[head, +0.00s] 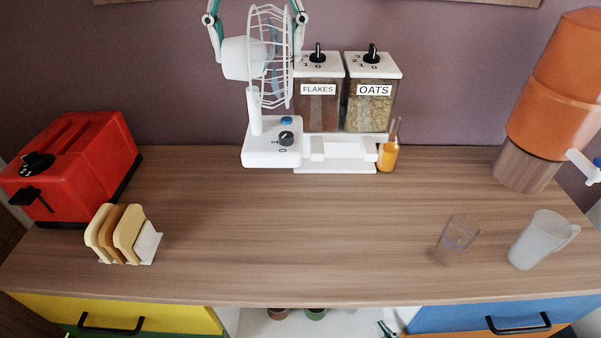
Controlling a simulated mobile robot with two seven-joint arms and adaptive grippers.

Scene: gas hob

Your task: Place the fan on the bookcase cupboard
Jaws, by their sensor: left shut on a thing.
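The white fan (270,150) is upright at the back of a wood-topped unit (290,225). It has a wire cage, a square base, a blue button and a black knob. My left gripper (257,50) comes down from the top edge and is shut on the fan head, one finger on each side. Whether the fan base touches the top or hangs just above it is hard to tell. The unit, with drawers and an open middle shelf, may be the bookcase cupboard. My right gripper (389,328) shows only partly at the bottom edge, by the open shelf.
A cereal dispenser (335,150) stands close right of the fan, with a small orange bottle (388,157) beside it. A red toaster (75,165) and toast rack (122,235) are left. An orange drink dispenser (553,95), glass (458,238) and jug (540,240) are right. The middle is clear.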

